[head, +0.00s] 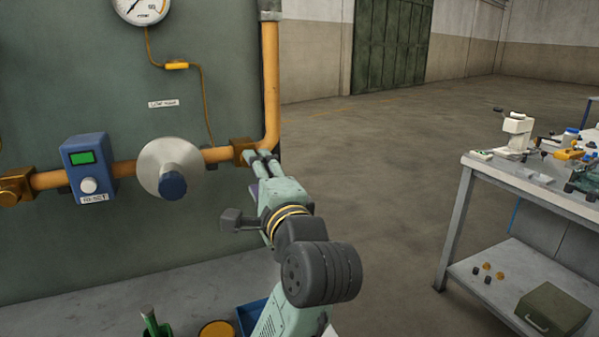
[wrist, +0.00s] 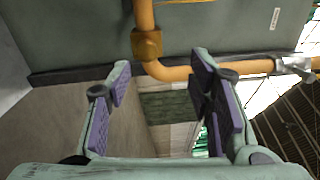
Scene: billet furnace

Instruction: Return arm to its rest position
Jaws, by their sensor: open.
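My arm reaches up from the bottom of the head view toward the furnace panel. My gripper (head: 262,158) is in front of the orange pipe (head: 271,85), close to its brass fitting at the lower bend. In the wrist view my gripper (wrist: 160,85) shows two purple-padded fingers spread wide, with nothing between them. The pipe (wrist: 215,70) and its fitting (wrist: 147,44) lie beyond the fingers in that view. I cannot tell from these frames whether a finger touches the pipe.
The panel (head: 220,60) carries a gauge (head: 141,8), a blue reset box (head: 88,168) and a round valve knob (head: 170,168). A blue bin (head: 252,318) stands low beside my arm. A workbench (head: 530,187) with tools stands right. The floor between is clear.

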